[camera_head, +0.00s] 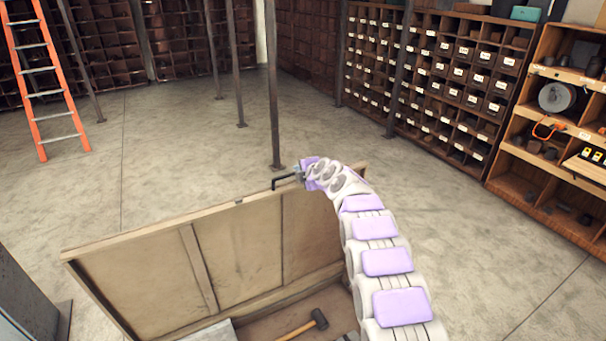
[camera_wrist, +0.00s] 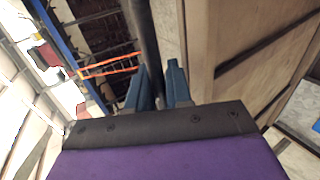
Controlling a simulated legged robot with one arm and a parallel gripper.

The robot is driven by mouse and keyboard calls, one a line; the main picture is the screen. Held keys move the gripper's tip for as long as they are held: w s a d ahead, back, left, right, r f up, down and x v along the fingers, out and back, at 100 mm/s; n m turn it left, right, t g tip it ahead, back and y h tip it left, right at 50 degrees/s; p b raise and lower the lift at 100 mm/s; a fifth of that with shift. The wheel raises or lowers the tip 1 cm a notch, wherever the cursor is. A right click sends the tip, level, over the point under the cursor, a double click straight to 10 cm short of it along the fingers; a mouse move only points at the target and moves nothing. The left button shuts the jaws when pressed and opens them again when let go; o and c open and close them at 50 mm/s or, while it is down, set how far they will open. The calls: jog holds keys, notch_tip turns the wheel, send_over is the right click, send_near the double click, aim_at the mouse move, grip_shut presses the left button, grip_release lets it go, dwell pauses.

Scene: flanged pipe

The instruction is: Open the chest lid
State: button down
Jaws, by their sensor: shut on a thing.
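The chest lid (camera_head: 235,255) is a tan wooden panel with battens, standing raised and steeply tilted on the far side of the chest. Its inner face shows in the head view. A dark bar handle (camera_head: 284,181) sticks out at the lid's top edge. My gripper (camera_head: 299,175) is at that handle, shut on it. In the wrist view, my gripper's blue fingers (camera_wrist: 163,88) stand on either side of a dark bar (camera_wrist: 146,45), with a wooden panel (camera_wrist: 225,45) to the right. The exact contact is hard to see in the head view.
A black-headed mallet (camera_head: 318,319) lies in the open chest. Beyond are thin metal posts (camera_head: 272,90), an orange ladder (camera_head: 40,80) at the left and drawer shelves (camera_head: 440,80) at the right. The floor (camera_head: 170,150) behind the lid is mostly clear.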

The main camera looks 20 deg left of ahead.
jog(key=shift+s+f, duration=0.1)
jog(key=shift+f, duration=0.15)
jog(key=c, duration=1.2)
grip_release()
jog(key=shift+a, duration=0.1)
jog(key=shift+r, duration=0.1)
jog(key=b+v, duration=0.6)
jog(key=v, duration=1.1)
jog(key=shift+r, duration=0.2)
